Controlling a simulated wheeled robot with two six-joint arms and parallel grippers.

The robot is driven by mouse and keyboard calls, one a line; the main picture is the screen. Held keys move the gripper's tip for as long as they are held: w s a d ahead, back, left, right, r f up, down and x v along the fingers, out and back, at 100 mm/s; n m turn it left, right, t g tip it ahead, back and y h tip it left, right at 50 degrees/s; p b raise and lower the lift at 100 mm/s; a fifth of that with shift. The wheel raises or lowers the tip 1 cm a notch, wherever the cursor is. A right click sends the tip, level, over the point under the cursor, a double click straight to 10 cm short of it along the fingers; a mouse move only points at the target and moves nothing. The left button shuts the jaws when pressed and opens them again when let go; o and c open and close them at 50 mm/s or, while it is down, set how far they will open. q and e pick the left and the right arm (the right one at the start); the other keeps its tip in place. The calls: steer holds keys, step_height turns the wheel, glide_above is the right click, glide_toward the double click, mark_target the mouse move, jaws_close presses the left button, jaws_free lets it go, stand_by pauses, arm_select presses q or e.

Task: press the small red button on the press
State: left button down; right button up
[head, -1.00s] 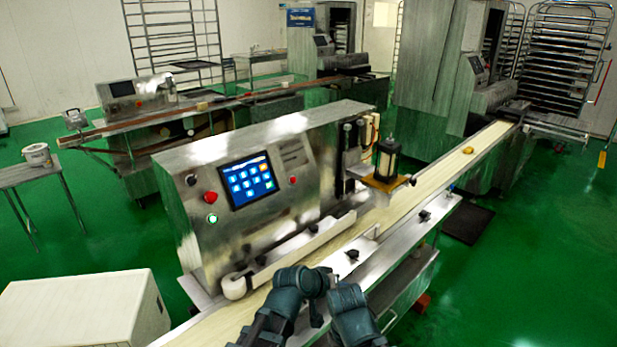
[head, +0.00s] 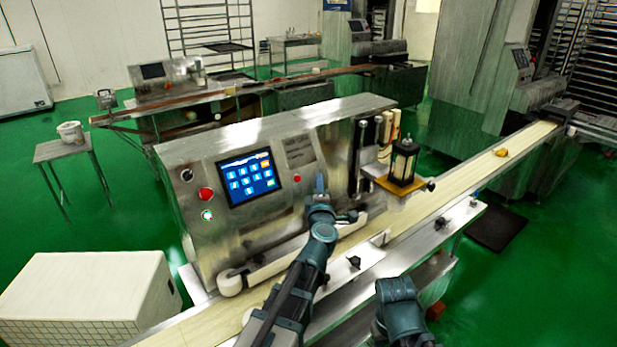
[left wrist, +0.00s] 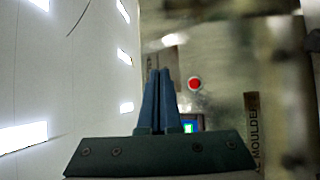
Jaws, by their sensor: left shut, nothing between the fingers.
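The small red button (head: 297,179) is on the front panel of the metal press (head: 230,248), right of the blue touchscreen (head: 247,178). It also shows in the left wrist view (left wrist: 195,83), just right of the fingertips. My left gripper (head: 320,178) is shut and empty, with its fingers pointing up in front of the panel. In the head view its tips are a little right of the button, apart from it. The shut fingers (left wrist: 160,75) also show in the left wrist view. My right arm shows low in the head view, but its gripper cannot be made out.
A larger red knob (head: 206,194) and a green-lit button (head: 207,215) sit left of the screen. A conveyor belt (head: 460,196) runs along the press's front, with a yellow piece (head: 501,152) on it. A white box (head: 90,285) stands at the lower left.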

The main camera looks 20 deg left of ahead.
mark_target(298, 179)
arm_select(q)
steer(key=shift+a, duration=0.15)
steer(key=w+a+f+b, duration=0.4)
steer(key=w+a, duration=0.1)
steer(key=a, duration=0.1)
stand_by(0.7)
steer(key=shift+a, duration=0.1)
stand_by(1.9)
steer(key=shift+w+a+f, duration=0.15)
steer(key=shift+a, duration=0.1)
steer(key=shift+w+a+f+b, duration=0.15)
steer(key=shift+w+a+b, duration=0.1)
steer(key=shift+a+b, duration=0.1)
stand_by(0.8)
steer(key=shift+d, duration=0.1)
steer(key=shift+s+d+r+p, duration=0.35)
steer(key=shift+s+d, duration=0.1)
steer(key=shift+d, duration=0.05)
steer(key=shift+d, duration=0.1)
stand_by(0.4)
